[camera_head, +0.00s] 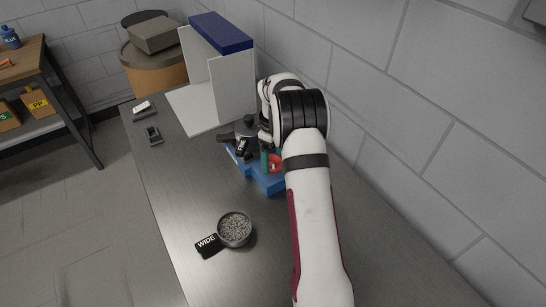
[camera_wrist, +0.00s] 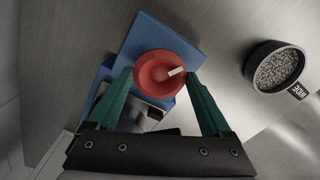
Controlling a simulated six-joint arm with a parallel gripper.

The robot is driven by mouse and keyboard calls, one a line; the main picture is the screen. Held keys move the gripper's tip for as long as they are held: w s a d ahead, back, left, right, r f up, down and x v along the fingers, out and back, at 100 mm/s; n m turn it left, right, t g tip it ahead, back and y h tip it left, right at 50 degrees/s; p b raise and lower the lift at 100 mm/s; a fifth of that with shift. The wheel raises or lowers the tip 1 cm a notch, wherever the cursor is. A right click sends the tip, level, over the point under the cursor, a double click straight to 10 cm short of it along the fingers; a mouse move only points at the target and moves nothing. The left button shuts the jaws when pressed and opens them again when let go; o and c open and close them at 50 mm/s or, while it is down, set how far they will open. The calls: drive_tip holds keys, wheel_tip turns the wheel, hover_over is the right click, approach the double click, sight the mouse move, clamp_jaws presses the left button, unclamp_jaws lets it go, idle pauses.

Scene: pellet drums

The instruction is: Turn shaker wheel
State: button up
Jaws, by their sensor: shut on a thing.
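The shaker's red wheel (camera_wrist: 165,74) is in the wrist view, on a blue base (camera_wrist: 150,36). It has a white mark pointing right. My gripper (camera_wrist: 164,88) has green fingers, one on each side of the wheel, and is shut on it. In the head view the red wheel (camera_head: 276,163) is partly hidden behind my green finger and arm. The blue base (camera_head: 268,183) of the shaker stands on the table, with dark parts of it behind my gripper.
A bowl of pellets (camera_head: 235,229) with a black "WIDE" label (camera_head: 207,243) stands at the front. A white booth with a blue top (camera_head: 221,32) stands behind the shaker. Small dark devices (camera_head: 152,135) lie at the left edge. A grey wall runs along the right. The table's front left is clear.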

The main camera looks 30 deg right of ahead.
drive_tip(key=n, duration=0.4)
drive_tip(key=shift+r+n, duration=0.1)
drive_tip(key=shift+n, duration=0.2)
drive_tip(key=n, duration=1)
drive_tip(key=shift+n, duration=0.4)
drive_tip(key=shift+a+n, duration=0.1)
drive_tip(key=shift+n, duration=2.2)
drive_tip(key=o, duration=1.2)
drive_tip(key=shift+c, duration=0.2)
